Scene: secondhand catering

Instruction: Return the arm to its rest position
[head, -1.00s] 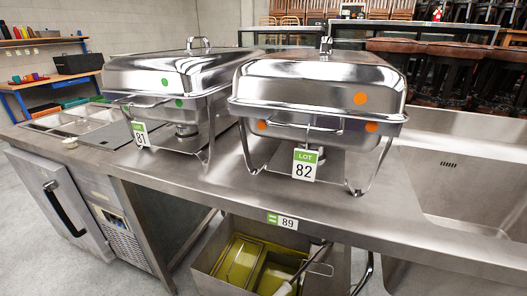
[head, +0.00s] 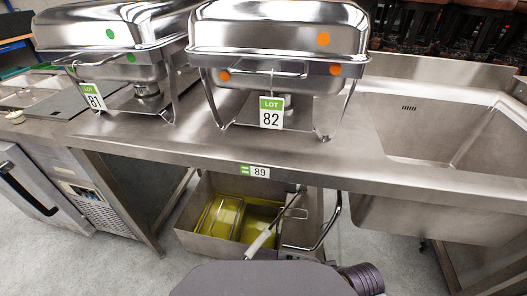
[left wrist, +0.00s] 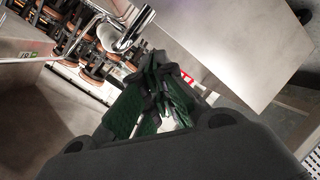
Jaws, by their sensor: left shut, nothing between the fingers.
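My left gripper (left wrist: 160,90) shows in the left wrist view with its dark green fingers drawn together and nothing held between them. It does not show in the head view. A dark grey rounded part of my own body shows at the bottom of the head view. My right gripper is in neither view.
A steel counter (head: 330,160) carries two chafing dishes, lot 81 (head: 115,25) and lot 82 (head: 280,35). A sink basin (head: 440,140) is at the right. Below stands a fryer (head: 200,240) with yellowish oil. Grey floor is clear in front of the left cabinet.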

